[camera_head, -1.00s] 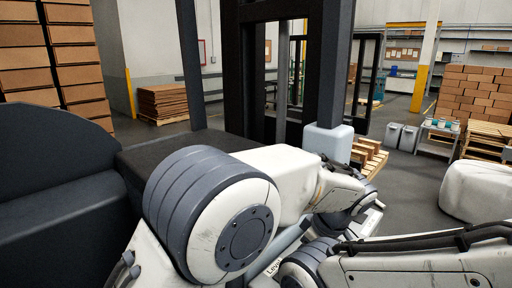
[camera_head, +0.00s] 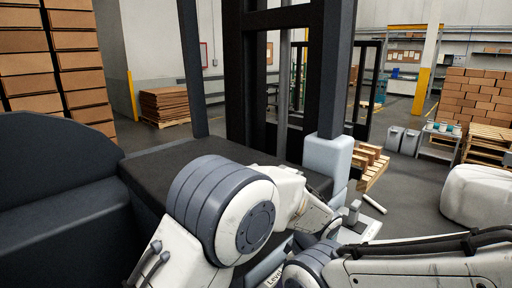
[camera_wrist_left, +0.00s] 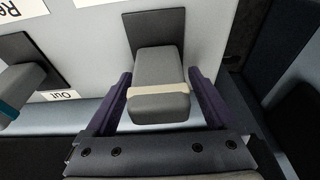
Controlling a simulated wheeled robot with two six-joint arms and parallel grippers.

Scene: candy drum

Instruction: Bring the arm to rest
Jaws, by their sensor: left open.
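My left arm (camera_head: 235,212) crosses the lower middle of the head view. Its gripper is hidden there behind the arm links. In the left wrist view my left gripper (camera_wrist_left: 160,74) is open, with its two purple fingers apart. A grey lever knob with a beige band (camera_wrist_left: 158,92) stands between the fingers, and I cannot tell whether they touch it. The knob rises from a dark plate on a pale panel (camera_wrist_left: 95,50). My right gripper is not in view.
A second grey lever (camera_wrist_left: 22,82) stands left of the gripper, near a label reading "Out" (camera_wrist_left: 58,96). A dark seat-like block (camera_head: 60,200) and black upright posts (camera_head: 335,70) stand close around my arm. Pallets, boxes (camera_head: 480,95) and a white bag (camera_head: 476,196) are farther off.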

